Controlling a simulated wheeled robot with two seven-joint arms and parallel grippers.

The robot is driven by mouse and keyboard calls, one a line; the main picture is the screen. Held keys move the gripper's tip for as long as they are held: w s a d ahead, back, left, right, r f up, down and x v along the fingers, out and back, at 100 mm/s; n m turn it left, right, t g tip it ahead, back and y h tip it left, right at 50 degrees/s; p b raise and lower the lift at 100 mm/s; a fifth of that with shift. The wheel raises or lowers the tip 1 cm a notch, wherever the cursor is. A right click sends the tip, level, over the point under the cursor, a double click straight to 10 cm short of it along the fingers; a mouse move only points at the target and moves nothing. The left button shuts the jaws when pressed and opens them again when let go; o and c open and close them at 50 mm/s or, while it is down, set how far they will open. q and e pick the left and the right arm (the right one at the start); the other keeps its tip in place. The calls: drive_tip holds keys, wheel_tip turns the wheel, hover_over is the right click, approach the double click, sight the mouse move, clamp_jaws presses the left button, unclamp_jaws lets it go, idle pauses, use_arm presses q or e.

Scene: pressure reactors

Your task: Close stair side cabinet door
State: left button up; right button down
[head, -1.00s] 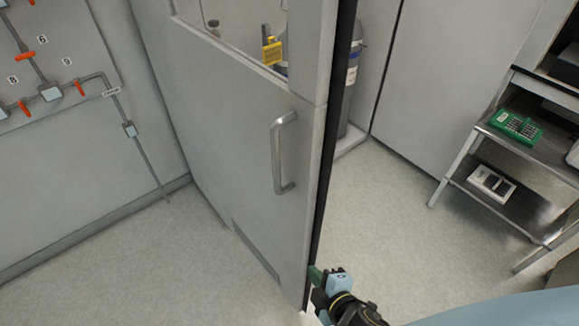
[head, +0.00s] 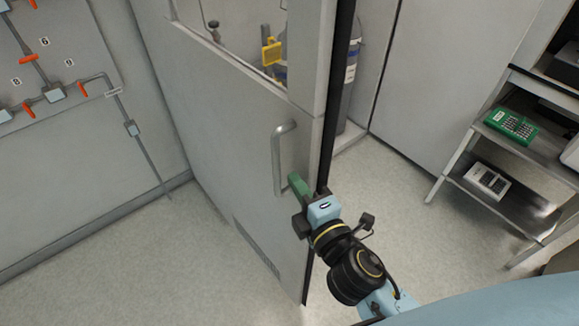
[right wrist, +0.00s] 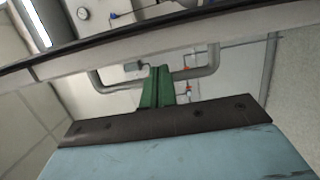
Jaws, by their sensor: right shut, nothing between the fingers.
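The grey cabinet door (head: 230,180) stands open in the head view, with a window in its upper part and a bar handle (head: 277,160) near its free edge. My right gripper (head: 296,184) has green fingers, shut and empty, just right of the handle at the door's free edge. In the right wrist view the shut fingers (right wrist: 157,86) point toward the door edge (right wrist: 150,42), with the handle (right wrist: 205,72) showing behind them. I cannot tell whether the fingers touch the door. My left gripper is not in view.
A metal shelf rack (head: 500,185) with a green device (head: 512,124) and a white device (head: 488,181) stands at the right. A gas cylinder (head: 350,85) stands behind the door. Pipes with orange valves (head: 83,88) are on the left wall. The floor (head: 385,215) between door and rack is clear.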

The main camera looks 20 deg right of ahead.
drive_tip(key=shift+w+a, duration=0.15)
drive_tip(key=shift+w, duration=0.75)
drive_tip(key=shift+w+a, duration=0.1)
drive_tip(key=shift+w, duration=0.8)
drive_tip(key=shift+w+d+p, duration=0.1)
drive_tip(key=shift+p, duration=0.25)
